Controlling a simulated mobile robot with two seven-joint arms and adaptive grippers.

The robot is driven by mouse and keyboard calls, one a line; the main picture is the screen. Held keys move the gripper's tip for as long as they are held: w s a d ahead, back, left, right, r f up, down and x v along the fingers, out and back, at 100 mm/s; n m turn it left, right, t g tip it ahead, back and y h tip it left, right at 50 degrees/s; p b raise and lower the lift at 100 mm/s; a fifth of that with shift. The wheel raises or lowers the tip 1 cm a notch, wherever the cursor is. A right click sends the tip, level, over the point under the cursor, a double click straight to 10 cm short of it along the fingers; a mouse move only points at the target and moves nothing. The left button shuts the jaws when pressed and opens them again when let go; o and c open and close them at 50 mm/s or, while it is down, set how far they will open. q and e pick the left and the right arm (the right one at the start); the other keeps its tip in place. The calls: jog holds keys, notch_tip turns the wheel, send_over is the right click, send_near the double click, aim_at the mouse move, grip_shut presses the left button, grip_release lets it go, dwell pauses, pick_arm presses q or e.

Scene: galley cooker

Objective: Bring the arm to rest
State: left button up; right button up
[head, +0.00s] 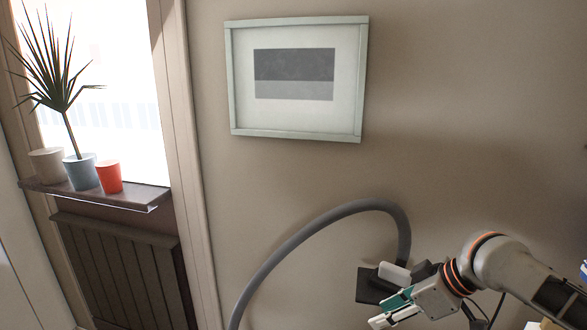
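My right arm comes in from the lower right, and its gripper (388,316) points to the lower left at the bottom edge of the head view. Part of the gripper is near or past the frame edge, and its finger gap does not show clearly, so I cannot tell whether it is open or shut. I see no object clearly held in it. My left gripper is not in view.
A thick grey hose (318,222) arches beside my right gripper. A framed picture (297,120) hangs on the beige wall. At left, a window sill (140,195) holds a potted plant (83,174), a red pot (109,177) and a beige pot (47,164), above a dark radiator (120,270).

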jog(key=s+a+f+m+t+y, duration=0.1)
jog(key=a+f+m+t, duration=0.15)
jog(key=f, duration=0.55)
jog(key=s+a+f+m+t, duration=0.15)
jog(key=a+f, duration=0.25)
jog(key=f, duration=0.5)
jog(key=s+d+f+m+t+h, duration=0.1)
jog(key=s+d+f+h, duration=0.1)
jog(key=s+d+f, duration=0.2)
jog(key=s+d+f+m+t+h, duration=0.1)
jog(key=s+d+f, duration=0.3)
jog(key=s+f, duration=0.6)
jog(key=s+h, duration=0.1)
jog(key=s, duration=0.1)
jog(key=shift+s+t+h, duration=0.3)
jog(key=shift+s+h, duration=0.1)
